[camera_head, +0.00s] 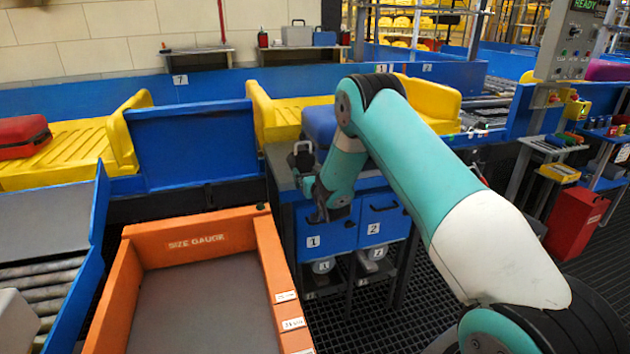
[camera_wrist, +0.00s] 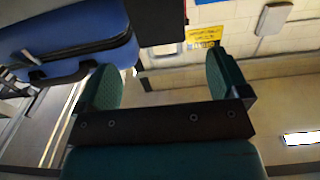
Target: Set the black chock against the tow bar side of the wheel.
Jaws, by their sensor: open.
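I cannot make out a black chock, a wheel or a tow bar for certain in either view. A small black object (camera_head: 300,158) with a pale loop stands on the grey cabinet top, just left of my forearm; I cannot tell what it is. My gripper (camera_head: 322,207) hangs in front of the blue cabinet drawers in the head view. In the wrist view my gripper (camera_wrist: 162,75) shows two green-padded fingers wide apart with nothing held between them. A blue suitcase (camera_wrist: 75,35) is beyond the left finger there; my arm partly hides it in the head view.
An orange size gauge box (camera_head: 262,235) stands at the front left. Blue drawers (camera_head: 384,218) marked 1 and 2 are below the cabinet top. Yellow trays (camera_head: 60,150) sit on the conveyor behind blue walls, one with a red suitcase (camera_head: 22,136). Dark grated floor lies right of the gauge.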

